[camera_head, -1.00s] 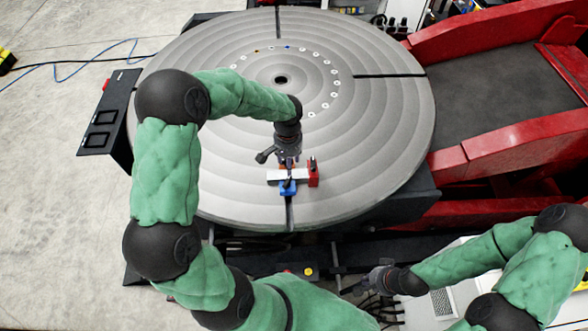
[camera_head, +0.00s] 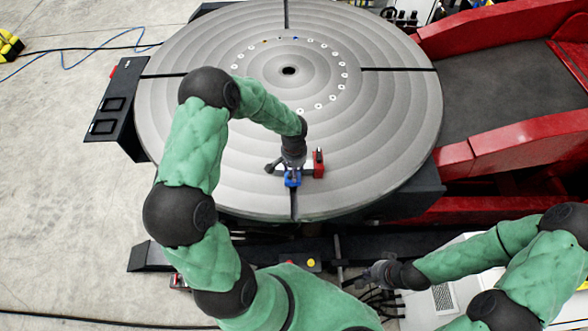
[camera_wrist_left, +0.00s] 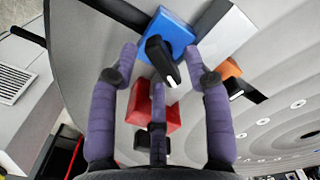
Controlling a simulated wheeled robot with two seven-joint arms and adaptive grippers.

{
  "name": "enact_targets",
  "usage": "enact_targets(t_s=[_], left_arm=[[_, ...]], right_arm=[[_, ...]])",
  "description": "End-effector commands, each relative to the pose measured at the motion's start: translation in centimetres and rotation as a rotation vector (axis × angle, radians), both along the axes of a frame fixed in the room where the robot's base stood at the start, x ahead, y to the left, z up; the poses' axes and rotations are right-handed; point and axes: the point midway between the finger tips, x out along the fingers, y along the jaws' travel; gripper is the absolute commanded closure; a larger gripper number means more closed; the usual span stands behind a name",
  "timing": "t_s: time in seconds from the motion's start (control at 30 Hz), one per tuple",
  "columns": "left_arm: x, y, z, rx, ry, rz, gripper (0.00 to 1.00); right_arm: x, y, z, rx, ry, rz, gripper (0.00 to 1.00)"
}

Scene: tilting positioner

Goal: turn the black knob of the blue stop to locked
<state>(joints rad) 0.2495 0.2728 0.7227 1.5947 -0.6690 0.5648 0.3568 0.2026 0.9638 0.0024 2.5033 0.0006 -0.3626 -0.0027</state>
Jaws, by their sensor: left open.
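The blue stop (camera_head: 292,181) sits near the front edge of the round grey table, partly hidden by my left gripper (camera_head: 293,170) in the head view. In the left wrist view the blue stop (camera_wrist_left: 176,33) shows at top centre. Its black knob (camera_wrist_left: 161,60) is a bar with a pale tip, slanting down to the right. My left gripper (camera_wrist_left: 162,62) has its purple fingers spread, with two fingertips on either side of the knob and the third below it. I see no clear grip on the knob. My right gripper (camera_head: 378,272) hangs off the table at lower right; its finger state is unclear.
A red stop (camera_wrist_left: 153,112) stands close by, partly behind the fingers; it also shows in the head view (camera_head: 318,166). A pale metal piece (camera_wrist_left: 226,38) lies beside the blue stop. An orange stop (camera_wrist_left: 230,72) with a black knob is near. The round table (camera_head: 200,120) is otherwise mostly clear.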

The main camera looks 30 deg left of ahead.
Motion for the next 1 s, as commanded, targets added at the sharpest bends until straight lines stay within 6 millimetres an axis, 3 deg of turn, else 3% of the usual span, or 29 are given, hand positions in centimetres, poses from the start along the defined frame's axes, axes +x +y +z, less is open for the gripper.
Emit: enact_targets(t_s=[0.1,0.27,0.67,1.0], left_arm=[[0.0,0.01,0.02,0.0,0.0,0.0,0.54],[0.0,0.01,0.03,0.0,0.0,0.0,0.99],[0.0,0.01,0.02,0.0,0.0,-0.036,1.0],[-0.07,0.04,0.03,0.001,-0.001,-0.253,1.0]], right_arm=[[0.0,0.0,0.0,0.0,0.0,0.0,1.0],[0.0,0.0,0.0,0.0,0.0,0.0,1.0],[0.01,0.0,-0.1,0.0,0.0,0.0,1.0],[0.0,0.0,-0.45,0.0,0.0,0.0,1.0]])
